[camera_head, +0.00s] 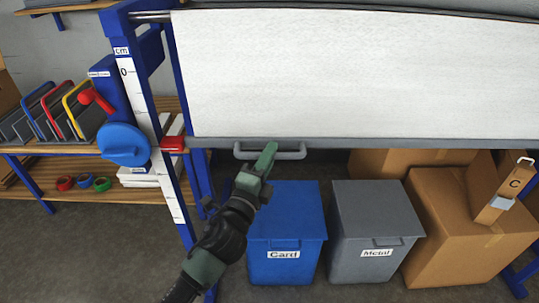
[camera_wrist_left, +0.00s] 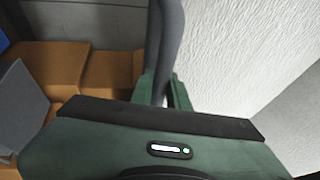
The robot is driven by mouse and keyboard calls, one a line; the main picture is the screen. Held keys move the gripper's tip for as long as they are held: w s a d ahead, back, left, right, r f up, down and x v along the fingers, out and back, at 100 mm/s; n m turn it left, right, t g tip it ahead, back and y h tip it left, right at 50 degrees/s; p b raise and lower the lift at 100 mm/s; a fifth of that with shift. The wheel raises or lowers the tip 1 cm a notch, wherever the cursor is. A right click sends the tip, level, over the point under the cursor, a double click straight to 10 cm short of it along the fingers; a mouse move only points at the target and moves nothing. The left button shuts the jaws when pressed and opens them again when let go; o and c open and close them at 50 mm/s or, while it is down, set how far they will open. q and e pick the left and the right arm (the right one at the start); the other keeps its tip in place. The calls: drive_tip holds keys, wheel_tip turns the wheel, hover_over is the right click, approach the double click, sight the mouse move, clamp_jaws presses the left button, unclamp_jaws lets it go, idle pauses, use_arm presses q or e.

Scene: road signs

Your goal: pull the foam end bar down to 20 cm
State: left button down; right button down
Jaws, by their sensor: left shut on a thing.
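The white foam sheet (camera_head: 350,70) hangs down from a roller in the blue frame. Its grey end bar (camera_head: 400,143) runs along the lower edge, with a grey handle (camera_head: 294,155) below it. My left gripper (camera_head: 268,153) is shut on this handle. In the left wrist view the grey handle (camera_wrist_left: 166,45) runs between the two green fingers (camera_wrist_left: 162,92). A cm scale (camera_head: 128,85) with a 0 mark stands at the left. A red pointer (camera_head: 172,143) sits beside it, level with the end bar; the nearby numbers are unreadable. My right gripper is not in view.
A blue knob (camera_head: 124,144) projects at the scale's left. A blue Card bin (camera_head: 287,225), a grey Metal bin (camera_head: 375,225) and cardboard boxes (camera_head: 455,235) stand below the bar. A shelf (camera_head: 100,195) with tape rolls is at the left.

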use_arm(q)
drive_tip(key=c, duration=1.4)
unclamp_jaws()
drive_tip(key=shift+o, duration=0.2)
drive_tip(key=b+v, duration=0.1)
drive_tip(key=v, duration=0.6)
drive_tip(key=shift+s+a, duration=0.15)
drive_tip(key=shift+s, duration=0.25)
drive_tip(key=shift+f, duration=0.1)
